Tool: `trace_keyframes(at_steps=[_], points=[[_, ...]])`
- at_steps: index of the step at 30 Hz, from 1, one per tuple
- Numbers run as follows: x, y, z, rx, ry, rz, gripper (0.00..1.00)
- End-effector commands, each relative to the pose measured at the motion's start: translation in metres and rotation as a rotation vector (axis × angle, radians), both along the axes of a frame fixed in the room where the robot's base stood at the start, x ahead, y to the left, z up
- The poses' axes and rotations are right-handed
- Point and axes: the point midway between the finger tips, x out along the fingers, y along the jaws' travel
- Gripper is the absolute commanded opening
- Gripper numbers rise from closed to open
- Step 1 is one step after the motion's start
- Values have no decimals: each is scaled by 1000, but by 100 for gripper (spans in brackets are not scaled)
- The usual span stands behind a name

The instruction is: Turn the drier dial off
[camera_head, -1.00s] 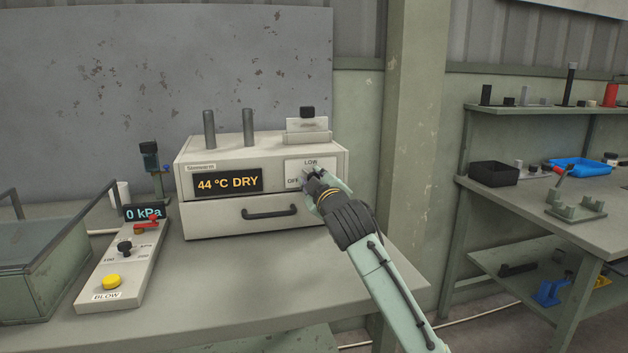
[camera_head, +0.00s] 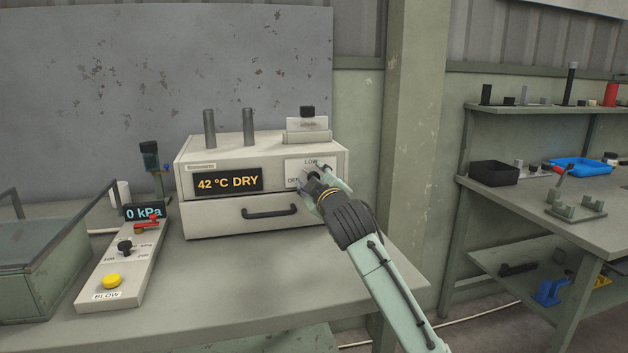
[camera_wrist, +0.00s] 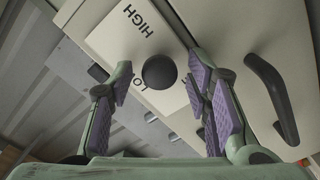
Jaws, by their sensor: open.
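The drier (camera_head: 276,150) is a cream box on the bench. Its display (camera_head: 228,182) reads 42 °C DRY. The white dial panel (camera_head: 298,165) at its right front shows LOW and part of OFF; the wrist view also shows HIGH. The dial (camera_wrist: 159,71) is a dark round knob in the wrist view, between my spread fingers with gaps on both sides. Its pointer cannot be made out. My gripper (camera_head: 316,180) is open and empty in front of the panel, hiding most of the dial in the head view. It also shows in the wrist view (camera_wrist: 157,78).
A drawer handle (camera_head: 270,212) sticks out below the panel, near my right finger in the wrist view. A control box with a yellow button (camera_head: 112,281) stands left of the drier. The bench front (camera_head: 250,290) is clear.

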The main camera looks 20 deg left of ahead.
Motion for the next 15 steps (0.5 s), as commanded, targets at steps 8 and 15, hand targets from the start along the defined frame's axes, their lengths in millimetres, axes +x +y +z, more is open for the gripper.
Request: trace_keyframes(at_steps=[8,15], points=[[-11,-8,0,1,-1,0,45],[-52,-36,1,2,-2,0,45]])
